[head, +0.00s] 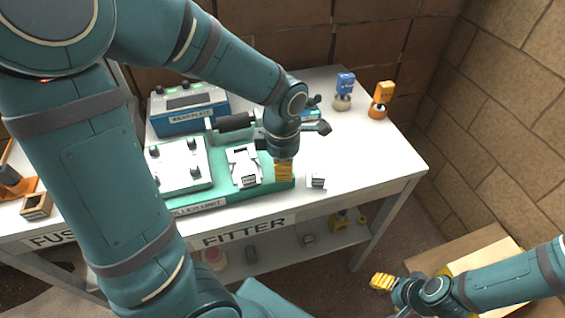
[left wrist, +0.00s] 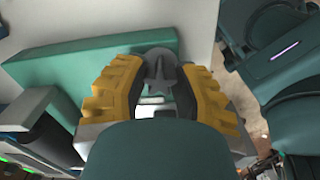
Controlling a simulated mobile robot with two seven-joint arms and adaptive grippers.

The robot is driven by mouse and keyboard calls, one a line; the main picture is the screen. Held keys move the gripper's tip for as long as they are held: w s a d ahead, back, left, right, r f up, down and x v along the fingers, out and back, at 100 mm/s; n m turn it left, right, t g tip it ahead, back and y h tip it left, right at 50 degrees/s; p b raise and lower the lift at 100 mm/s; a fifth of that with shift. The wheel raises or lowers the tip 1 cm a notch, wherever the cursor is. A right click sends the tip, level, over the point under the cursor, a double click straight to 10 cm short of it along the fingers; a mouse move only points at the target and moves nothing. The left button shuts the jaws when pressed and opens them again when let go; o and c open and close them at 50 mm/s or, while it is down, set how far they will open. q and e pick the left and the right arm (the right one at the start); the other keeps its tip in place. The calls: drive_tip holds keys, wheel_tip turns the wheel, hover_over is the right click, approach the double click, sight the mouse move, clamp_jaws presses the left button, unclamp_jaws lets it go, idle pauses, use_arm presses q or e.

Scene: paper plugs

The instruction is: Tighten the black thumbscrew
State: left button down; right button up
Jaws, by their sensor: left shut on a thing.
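My left gripper (head: 284,172) points down over the right end of the green unit (head: 225,190), whose label reads "...LLER UNIT". In the left wrist view its yellow fingers (left wrist: 158,95) are shut on a dark grey knob with a star-like shape, which I take to be the black thumbscrew (left wrist: 158,68). The knob stands at the edge of the green base (left wrist: 90,70). In the head view the fingers hide the thumbscrew. My right gripper (head: 382,282) is low at the right, in front of the table and away from the unit. Its finger gap is not clear.
A blue device (head: 188,112) stands behind the unit. A small white-grey block (head: 317,181) lies just right of the left gripper. A blue plug (head: 345,84) and an orange plug (head: 383,92) stand at the back right. The white tabletop (head: 375,150) is clear at the right.

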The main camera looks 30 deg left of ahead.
use_arm(q)
drive_tip(key=m+p, duration=0.1)
drive_tip(key=m, duration=0.5)
drive_tip(key=shift+m, duration=0.4)
drive_tip(key=m+p, duration=0.1)
drive_tip(key=m, duration=0.5)
drive_tip(key=m+p, duration=0.1)
drive_tip(key=m, duration=0.5)
drive_tip(key=shift+s+m, duration=0.1)
drive_tip(key=shift+m, duration=0.2)
drive_tip(key=m+p, duration=0.1)
drive_tip(key=m, duration=0.2)
drive_tip(key=shift+m+p, duration=0.3)
drive_tip(key=shift+m, duration=1.1)
